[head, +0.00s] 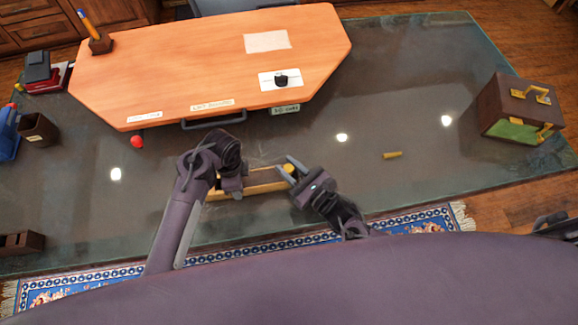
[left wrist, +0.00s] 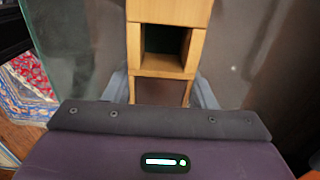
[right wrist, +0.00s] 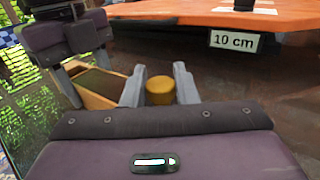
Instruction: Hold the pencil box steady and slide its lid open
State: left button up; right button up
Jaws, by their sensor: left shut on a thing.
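The pencil box (head: 262,186) is a long, light wood box lying on the glass table near its front edge. My left gripper (head: 232,188) is shut on its left part, with one finger on each side in the left wrist view. That view shows the box (left wrist: 133,45) with dark openings between wood strips. My right gripper (head: 285,164) is open at the right end. A yellow round piece (right wrist: 160,90) shows between its fingers, with small gaps. I cannot tell whether this piece is joined to the box or its lid.
An orange board (head: 200,65) with labels lies behind the box. A yellow cylinder (head: 392,155) and a brown case (head: 510,105) are to the right. A red ball (head: 137,141) and dark cup (head: 38,130) are to the left. The glass right of my right gripper is mostly clear.

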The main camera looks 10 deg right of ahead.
grip_shut()
jog(key=d, duration=1.3)
jog(key=shift+d, duration=0.2)
jog(key=o, duration=0.8)
grip_release()
jog(key=v, duration=1.2)
pick_arm(q)
jog(key=o, duration=1.2)
